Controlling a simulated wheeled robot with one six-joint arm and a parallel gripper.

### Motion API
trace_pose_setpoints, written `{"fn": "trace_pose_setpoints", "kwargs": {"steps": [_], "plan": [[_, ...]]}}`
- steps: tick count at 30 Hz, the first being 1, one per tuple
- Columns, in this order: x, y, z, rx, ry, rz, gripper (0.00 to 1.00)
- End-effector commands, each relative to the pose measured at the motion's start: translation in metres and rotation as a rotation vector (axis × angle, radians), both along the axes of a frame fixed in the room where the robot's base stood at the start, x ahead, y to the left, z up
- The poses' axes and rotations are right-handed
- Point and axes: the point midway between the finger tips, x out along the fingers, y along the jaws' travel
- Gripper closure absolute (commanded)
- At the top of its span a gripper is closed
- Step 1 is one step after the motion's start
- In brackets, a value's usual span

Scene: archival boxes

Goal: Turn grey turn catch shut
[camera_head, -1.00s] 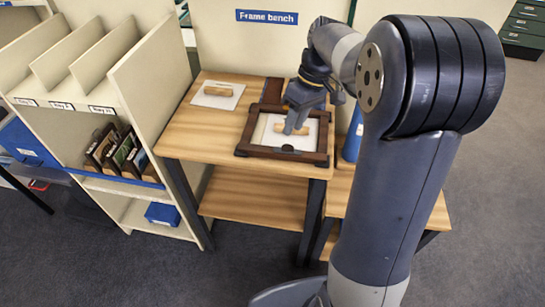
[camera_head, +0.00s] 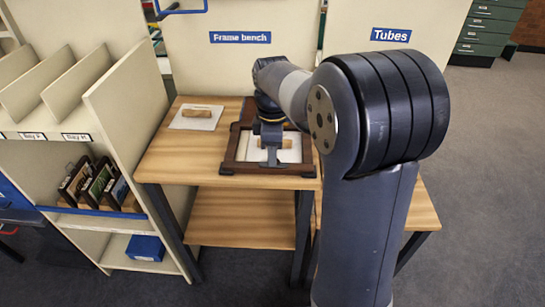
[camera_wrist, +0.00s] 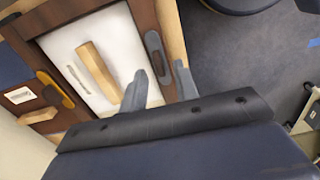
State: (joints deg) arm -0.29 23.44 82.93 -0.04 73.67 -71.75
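A brown wooden frame (camera_head: 228,152) lies on the bench, with a white backing panel (camera_wrist: 75,45) inside it. A wooden handle block (camera_wrist: 98,72) stands on the panel. The grey turn catch (camera_wrist: 156,54) sits on one frame rail in the wrist view and lies lengthwise along that rail, clear of the panel. In the head view I cannot make it out near my gripper. My gripper (camera_wrist: 161,76) is open and empty, its fingertips close to the near end of the catch, one on each side in the picture. Contact cannot be told. My gripper (camera_head: 271,163) is over the frame's front part in the head view.
A yellow-orange catch (camera_wrist: 52,88) is on the opposite rail. A white panel with a wooden handle (camera_head: 198,116) lies on the bench (camera_head: 170,160) at left. A divider shelf (camera_head: 125,95) stands left of the bench. Open floor (camera_head: 465,190) is at right.

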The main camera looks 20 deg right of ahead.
Motion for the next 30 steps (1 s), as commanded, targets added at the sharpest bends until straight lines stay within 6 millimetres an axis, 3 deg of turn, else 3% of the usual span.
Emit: {"fn": "trace_pose_setpoints", "kwargs": {"steps": [4, 14, 24, 30], "plan": [[-0.0003, 0.0, -0.0126, 0.0, 0.001, -0.001, 0.71], [-0.0001, 0.0, -0.0146, 0.001, -0.001, -0.001, 0.72], [-0.0001, 0.0, -0.0144, 0.001, 0.0, -0.001, 1.0], [-0.0003, 0.0001, -0.0144, 0.001, 0.0, -0.001, 1.0]]}}
